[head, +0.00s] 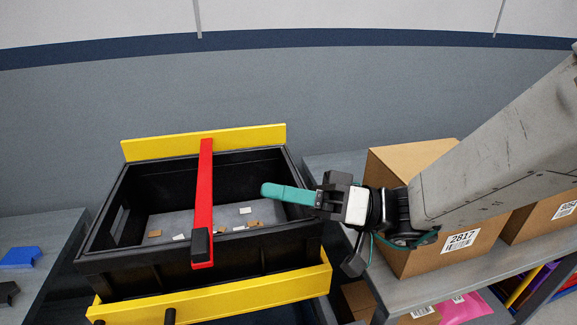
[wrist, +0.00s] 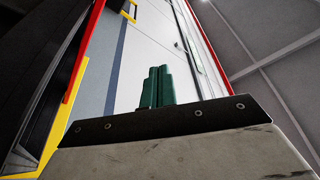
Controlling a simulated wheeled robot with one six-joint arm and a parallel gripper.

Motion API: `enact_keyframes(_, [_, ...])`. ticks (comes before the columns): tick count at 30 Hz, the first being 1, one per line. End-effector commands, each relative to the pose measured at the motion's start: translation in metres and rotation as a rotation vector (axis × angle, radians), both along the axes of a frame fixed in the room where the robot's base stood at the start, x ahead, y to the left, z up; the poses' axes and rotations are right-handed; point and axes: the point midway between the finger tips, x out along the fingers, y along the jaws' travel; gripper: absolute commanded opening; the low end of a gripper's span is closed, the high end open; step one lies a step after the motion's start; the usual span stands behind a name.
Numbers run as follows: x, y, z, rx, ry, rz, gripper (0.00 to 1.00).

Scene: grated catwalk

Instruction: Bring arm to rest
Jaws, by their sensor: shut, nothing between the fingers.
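My gripper (head: 289,194) has teal fingers and is shut with nothing between them. In the head view it points left, over the right part of a black bin (head: 130,215). My grey arm comes in from the upper right to reach there. In the wrist view the green fingers of my gripper (wrist: 158,86) stand close together in the middle. The bin has yellow bars along its back and front and a red bar across its middle. Small white and tan scraps lie on its grey floor.
A cardboard box (head: 390,185) labelled 2817 stands on a grey shelf (head: 425,288) right beside my wrist. Another box (head: 540,216) stands farther right. A grey surface (head: 45,240) at left bears a blue item (head: 20,257). A pink item (head: 465,308) lies below the shelf.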

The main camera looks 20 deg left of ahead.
Motion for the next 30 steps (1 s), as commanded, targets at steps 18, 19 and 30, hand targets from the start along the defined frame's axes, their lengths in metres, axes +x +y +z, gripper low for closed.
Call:
enact_keyframes(18, [-0.074, -0.087, -0.065, -0.933, 0.428, 0.323, 0.00])
enact_keyframes(19, [-0.076, -0.103, -0.069, -1.024, 0.438, 0.305, 0.00])
enact_keyframes(30, [-0.055, -0.313, -0.085, -1.776, 0.443, -0.462, 0.00])
